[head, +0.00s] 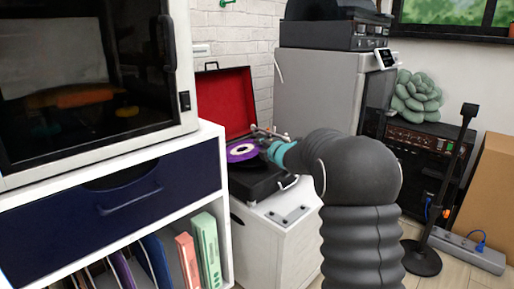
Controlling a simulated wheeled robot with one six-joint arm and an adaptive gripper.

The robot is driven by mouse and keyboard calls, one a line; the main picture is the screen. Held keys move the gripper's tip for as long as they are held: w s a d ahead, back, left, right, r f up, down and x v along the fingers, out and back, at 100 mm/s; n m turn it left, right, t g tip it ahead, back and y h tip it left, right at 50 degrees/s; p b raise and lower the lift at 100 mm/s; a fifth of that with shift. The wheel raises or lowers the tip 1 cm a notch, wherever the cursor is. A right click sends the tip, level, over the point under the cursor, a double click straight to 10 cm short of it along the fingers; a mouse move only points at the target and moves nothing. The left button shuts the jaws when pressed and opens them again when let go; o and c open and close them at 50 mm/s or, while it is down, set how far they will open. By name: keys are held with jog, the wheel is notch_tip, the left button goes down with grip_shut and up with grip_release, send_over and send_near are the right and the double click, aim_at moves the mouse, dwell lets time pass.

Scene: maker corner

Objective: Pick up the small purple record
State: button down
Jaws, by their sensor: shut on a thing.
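The small purple record (238,155) with a pale centre shows at the open record player (262,183), which has a black body and a raised red-lined lid (222,98). My gripper (263,144) reaches in from the right and is shut on the record's right edge. My arm and wrist hide part of the gripper and the player's right side. I cannot tell whether the record touches the platter or is a little above it.
The player stands on a white cabinet (277,240). At left is a shelf unit (212,150) with a dark blue drawer and upright sleeves below. A grey cabinet (318,95) stands behind. At right are a black amplifier (420,150), a stand (445,200) and a power strip (465,250).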

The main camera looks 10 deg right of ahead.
jog(key=r, duration=0.2)
jog(key=r+p, duration=0.1)
jog(key=r, duration=0.1)
jog(key=shift+d, duration=0.4)
jog(key=s+d+r+p, duration=0.3)
jog(key=d+r, duration=0.3)
jog(key=d, duration=0.4)
jog(key=shift+d+r, duration=0.15)
jog(key=shift+d, duration=0.1)
jog(key=shift+s, duration=0.1)
